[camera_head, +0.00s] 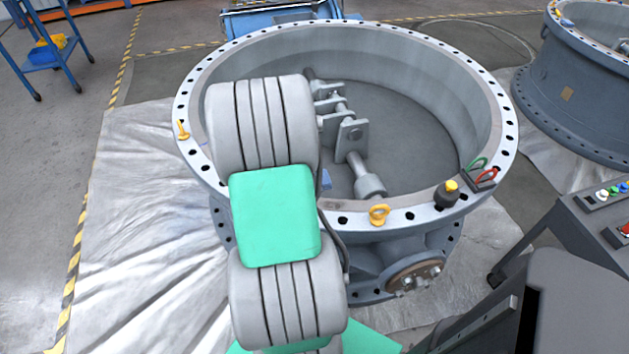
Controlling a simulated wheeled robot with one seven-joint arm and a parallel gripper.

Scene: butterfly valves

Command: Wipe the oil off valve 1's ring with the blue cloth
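A large grey butterfly valve (375,250) stands in the middle, taken as valve 1; no number is readable. Its flat ring (420,215) faces up, with bolt holes around it. Brownish tint shows along parts of the ring's inner edge; I cannot tell whether it is oil. My grey arm with a green pad crosses the ring's left front and hides part of it. My gripper is not visible, hidden by the arm or out of frame. A small blue patch (326,180) shows just right of my arm, inside the ring's outline; I cannot tell whether it is the cloth.
Another valve (580,95) stands at right. A control panel (605,215) is at lower right. Plastic sheeting covers the floor at left.

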